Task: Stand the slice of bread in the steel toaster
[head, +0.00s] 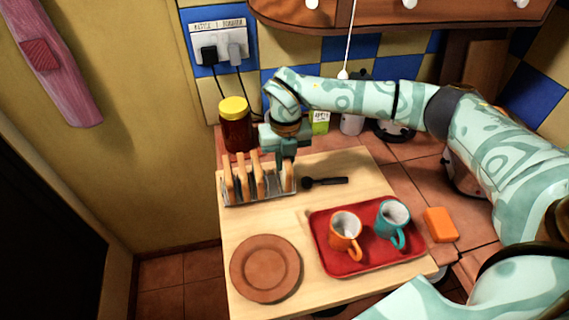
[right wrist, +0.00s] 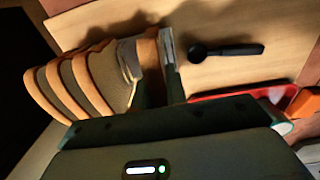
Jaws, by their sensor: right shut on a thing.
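Several slices of bread (head: 243,182) stand upright in a steel rack (head: 232,201) on the wooden board; they also show in the right wrist view (right wrist: 90,78). My right gripper (head: 283,157) points down at the rack's right end. It is shut on the rightmost slice (right wrist: 150,58), which still stands in line with the rack; I cannot tell whether it touches the rack's floor. The fingers partly hide this slice. I cannot clearly make out the steel toaster; a pale metallic thing (head: 462,177) is mostly hidden behind my right arm. My left gripper is not in view.
A yellow-lidded jar (head: 235,126) stands behind the rack. A black-handled utensil (head: 326,182) lies right of it. A red tray (head: 333,264) holds orange and teal mugs. A brown plate (head: 265,268) lies at the front. An orange block (head: 440,224) sits right of the tray.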

